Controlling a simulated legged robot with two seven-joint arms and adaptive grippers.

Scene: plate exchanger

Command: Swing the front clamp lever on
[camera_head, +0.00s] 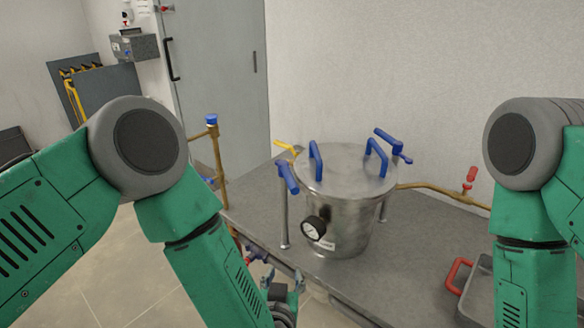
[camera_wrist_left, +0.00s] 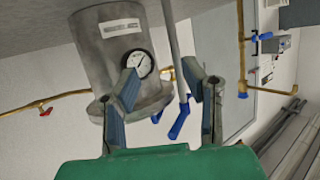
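The steel vessel (camera_head: 340,215) stands on the grey table, its round lid (camera_head: 345,165) on top. A blue-handled clamp lever (camera_head: 288,177) sits at the lid's front-left rim, above a thin steel post. Another blue lever (camera_head: 390,141) is at the back right. My left gripper (camera_head: 283,278) is low, in front of the table's edge, clear of the vessel. In the left wrist view, which is turned over, its fingers (camera_wrist_left: 167,95) are apart and empty. A blue lever handle (camera_wrist_left: 180,121) appears between them, beyond the tips; contact does not show. My right gripper is out of view.
A pressure gauge (camera_head: 313,228) faces forward on the vessel. A brass pipe with a blue cap (camera_head: 211,120) rises at left. A red-handled valve (camera_head: 470,176) and a grey case with a red handle (camera_head: 457,276) are at right.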

